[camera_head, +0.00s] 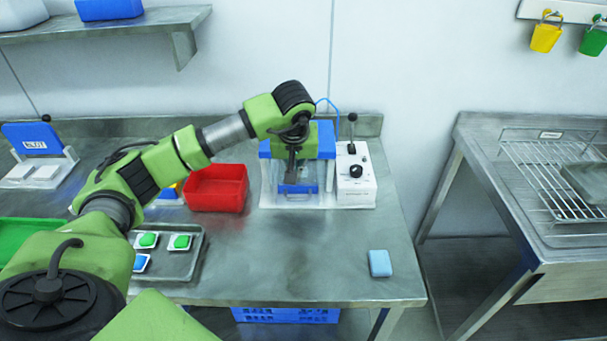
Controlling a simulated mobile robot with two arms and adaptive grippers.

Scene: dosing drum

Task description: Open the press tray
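The press (330,140) is a white and blue machine on the bench, with a white control box (356,178) at its right. Its tray (298,189) is blue with a metal handle and sits low at the front of the press. The tray looks pushed in. My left gripper (292,178) points down in front of the press, over or close to the tray, and hides part of it. Its fingers are dark and small, so I cannot tell whether they touch the handle or are open. My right gripper is not in view.
A red bin (216,188) stands left of the press. A grey tray (185,262) with green and blue pieces lies nearer on the left. A light blue block (380,263) lies at the front right. The bench in front of the press is clear.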

